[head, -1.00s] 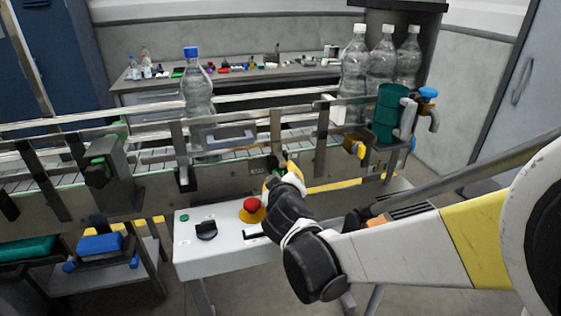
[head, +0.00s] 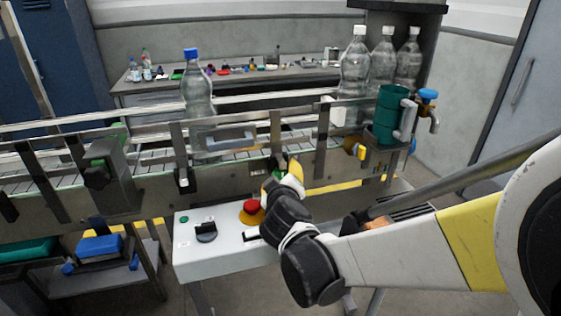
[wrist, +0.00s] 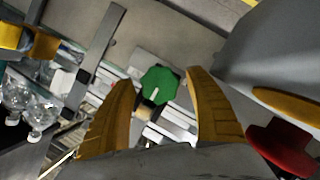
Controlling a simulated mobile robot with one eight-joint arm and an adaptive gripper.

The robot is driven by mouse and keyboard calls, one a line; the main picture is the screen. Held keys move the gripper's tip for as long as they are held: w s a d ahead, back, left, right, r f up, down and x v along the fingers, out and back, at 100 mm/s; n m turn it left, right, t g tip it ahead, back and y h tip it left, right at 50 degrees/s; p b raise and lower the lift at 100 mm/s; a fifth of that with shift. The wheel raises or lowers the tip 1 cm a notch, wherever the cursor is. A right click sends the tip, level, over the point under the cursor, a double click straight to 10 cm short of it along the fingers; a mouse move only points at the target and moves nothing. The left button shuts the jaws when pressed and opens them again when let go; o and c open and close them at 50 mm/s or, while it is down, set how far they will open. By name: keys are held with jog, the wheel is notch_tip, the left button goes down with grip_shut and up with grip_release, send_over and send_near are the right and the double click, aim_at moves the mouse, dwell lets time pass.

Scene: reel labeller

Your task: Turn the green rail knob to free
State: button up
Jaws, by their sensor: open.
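The green rail knob (wrist: 159,86) shows in the wrist view as a green many-sided cap with a pale pointer line, near the middle of the picture. My gripper (wrist: 155,92) is open, with one yellow finger on each side of the knob in that view; I cannot tell how far the fingertips are from it. In the head view my gripper (head: 279,178) is at the front side of the conveyor, above the control box.
A white control box (head: 222,248) with a red stop button (head: 251,208) and a black switch (head: 206,232) lies just below my gripper. The conveyor rail (head: 150,195) runs behind. A blue-capped bottle (head: 197,95) stands on the conveyor. Clear bottles (head: 354,70) stand at the right.

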jog(key=shift+s, duration=0.1)
jog(key=v, duration=1.2)
jog(key=s+d+f+m+g+h, duration=0.1)
jog(key=s+d+m+g, duration=0.1)
jog(key=d, duration=0.4)
jog(key=s+d+f+m+g+h, duration=0.1)
jog(key=s+d+f+m, duration=0.1)
jog(key=d, duration=0.5)
jog(key=s+d+f+m+g+y, duration=0.1)
jog(key=s+d+f+m+g, duration=0.2)
jog(key=s, duration=0.8)
jog(key=shift+s+d+f+m+g+y, duration=0.2)
jog(key=shift+s+d+m+g+y, duration=0.15)
jog(key=shift+d+m+g, duration=0.6)
